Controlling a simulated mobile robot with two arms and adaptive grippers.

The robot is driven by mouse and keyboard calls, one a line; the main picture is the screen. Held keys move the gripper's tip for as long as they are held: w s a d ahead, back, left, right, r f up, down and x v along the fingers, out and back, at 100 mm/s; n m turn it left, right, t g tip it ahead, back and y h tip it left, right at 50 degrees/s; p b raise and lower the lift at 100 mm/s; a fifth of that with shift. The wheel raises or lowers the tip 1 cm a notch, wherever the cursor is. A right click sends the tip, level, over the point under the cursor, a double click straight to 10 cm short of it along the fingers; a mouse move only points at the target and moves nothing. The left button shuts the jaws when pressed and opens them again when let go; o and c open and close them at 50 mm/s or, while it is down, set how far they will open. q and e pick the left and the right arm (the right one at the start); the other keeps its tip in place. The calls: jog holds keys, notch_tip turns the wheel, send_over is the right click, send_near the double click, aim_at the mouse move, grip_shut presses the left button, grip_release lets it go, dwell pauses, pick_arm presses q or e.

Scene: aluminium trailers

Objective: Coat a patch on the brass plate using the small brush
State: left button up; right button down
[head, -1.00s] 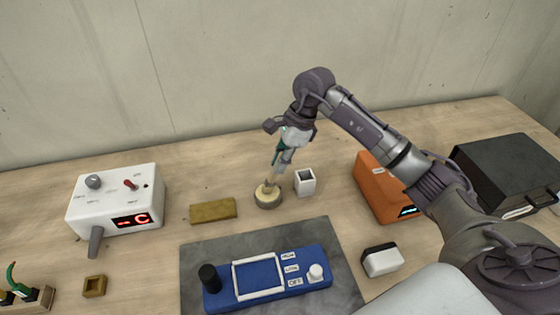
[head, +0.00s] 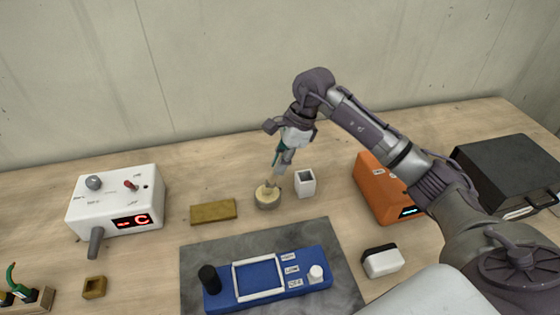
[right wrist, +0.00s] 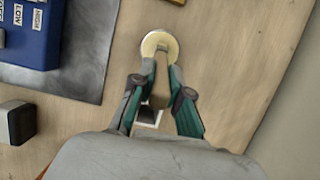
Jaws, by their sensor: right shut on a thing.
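The brass plate (head: 214,211) lies flat on the wooden table, left of a small round pot (head: 268,198) with a pale top. My right gripper (head: 277,170) points down above the pot. In the right wrist view, its fingers (right wrist: 160,90) are shut on the small brush (right wrist: 161,72), a thin tan stick. The brush's lower end is at the pot's pale top (right wrist: 158,46); I cannot tell how deep it reaches. A corner of the brass plate shows at the top edge of the right wrist view. My left gripper is not in view.
A white square cup (head: 305,183) stands close right of the pot. A blue device (head: 268,280) lies on a grey mat (head: 345,285) in front. An orange box (head: 378,190) and black case (head: 508,175) are right; a white control box (head: 117,198) is left.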

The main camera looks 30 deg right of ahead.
jog(key=shift+r+p, duration=1.6)
jog(key=shift+r, duration=1.8)
